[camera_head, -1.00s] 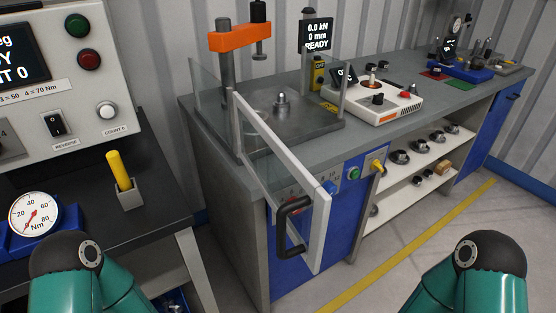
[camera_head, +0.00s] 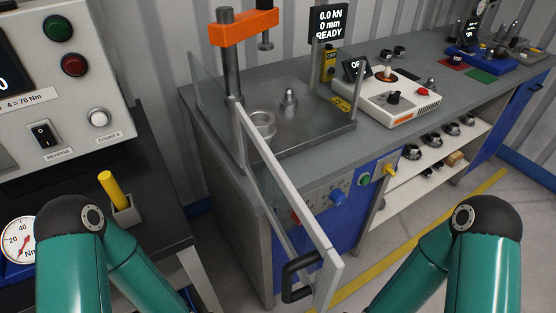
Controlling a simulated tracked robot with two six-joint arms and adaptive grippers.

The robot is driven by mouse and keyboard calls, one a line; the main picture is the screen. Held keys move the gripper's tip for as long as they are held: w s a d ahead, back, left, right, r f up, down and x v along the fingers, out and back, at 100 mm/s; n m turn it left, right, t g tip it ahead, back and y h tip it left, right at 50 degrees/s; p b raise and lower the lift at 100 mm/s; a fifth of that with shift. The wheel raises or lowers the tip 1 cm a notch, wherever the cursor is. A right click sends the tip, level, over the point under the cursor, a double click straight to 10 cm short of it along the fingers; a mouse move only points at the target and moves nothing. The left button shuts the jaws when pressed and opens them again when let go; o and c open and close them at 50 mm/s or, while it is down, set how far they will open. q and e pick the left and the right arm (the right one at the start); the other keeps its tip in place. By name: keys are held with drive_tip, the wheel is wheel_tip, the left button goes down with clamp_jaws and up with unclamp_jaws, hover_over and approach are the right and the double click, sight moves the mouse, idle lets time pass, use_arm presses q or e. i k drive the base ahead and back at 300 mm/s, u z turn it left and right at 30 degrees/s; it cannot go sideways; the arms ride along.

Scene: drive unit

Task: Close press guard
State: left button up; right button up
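The press guard (camera_head: 286,185) is a clear panel in a light grey frame, hinged at the left of the press. It stands swung open, reaching out past the bench front toward me. Its black handle (camera_head: 290,281) is at the lower outer end. The press has an orange crossbar (camera_head: 244,28) on a grey column, above a metal base plate (camera_head: 313,130) with a small domed part and a ring on it. Only the upper parts of my two teal arms show at the bottom left and right. Neither gripper is in view.
A press display (camera_head: 328,22) reads 0.0 kN, 0 mm, READY. A white control box (camera_head: 393,103) stands right of the press. Buttons and knobs sit on the blue bench front (camera_head: 351,205). A grey panel (camera_head: 58,80) and yellow-handled tool (camera_head: 110,187) are at left. Floor on the right is free.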

sight(332, 266)
drive_tip(key=z, duration=0.45)
drive_tip(key=i, duration=0.2)
drive_tip(key=u, duration=1.1)
drive_tip(key=k, duration=2)
drive_tip(key=z, duration=0.3)
drive_tip(key=i, duration=1)
drive_tip(key=u, duration=0.05)
